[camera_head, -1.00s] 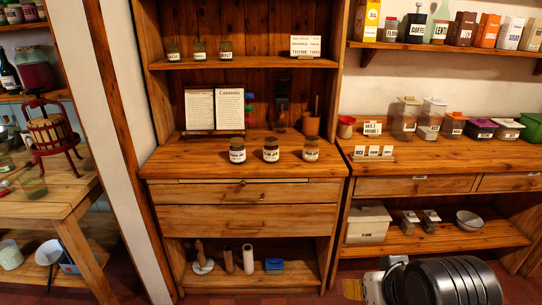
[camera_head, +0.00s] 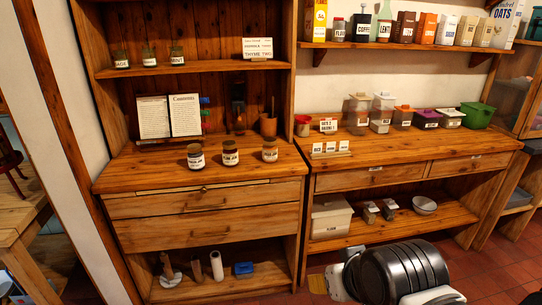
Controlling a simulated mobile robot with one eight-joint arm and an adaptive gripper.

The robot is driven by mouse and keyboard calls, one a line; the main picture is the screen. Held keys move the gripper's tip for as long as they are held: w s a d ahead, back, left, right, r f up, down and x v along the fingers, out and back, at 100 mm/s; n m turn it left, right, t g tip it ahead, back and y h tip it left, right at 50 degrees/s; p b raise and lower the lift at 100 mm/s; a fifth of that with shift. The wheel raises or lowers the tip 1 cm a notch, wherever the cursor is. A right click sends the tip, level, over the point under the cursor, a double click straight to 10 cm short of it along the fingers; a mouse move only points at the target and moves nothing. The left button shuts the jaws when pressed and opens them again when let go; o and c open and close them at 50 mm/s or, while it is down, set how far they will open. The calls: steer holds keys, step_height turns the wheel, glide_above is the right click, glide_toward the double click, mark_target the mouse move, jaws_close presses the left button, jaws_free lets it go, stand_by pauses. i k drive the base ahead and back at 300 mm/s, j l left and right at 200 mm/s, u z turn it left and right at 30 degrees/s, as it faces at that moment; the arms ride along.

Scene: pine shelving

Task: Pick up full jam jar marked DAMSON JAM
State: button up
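Three jam jars with dark lids and white labels stand upright in a loose row on the wooden counter of the left shelving unit: a left jar (camera_head: 195,157), a middle jar (camera_head: 230,155) and a right jar (camera_head: 270,150). The labels seem to end in JAM, but the fruit names are too small to read surely, so I cannot tell which one is DAMSON JAM. How full each jar is cannot be told either.
Behind the jars stand an open book (camera_head: 170,117) and a wooden mortar (camera_head: 268,125). Small jars (camera_head: 149,57) sit on the shelf above. Drawers (camera_head: 205,205) lie below the counter. The right counter (camera_head: 400,150) holds lidded tubs. The counter front around the jars is clear.

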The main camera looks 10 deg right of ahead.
mark_target(195, 158)
steer(key=i+u, duration=0.95)
steer(key=u, duration=0.2)
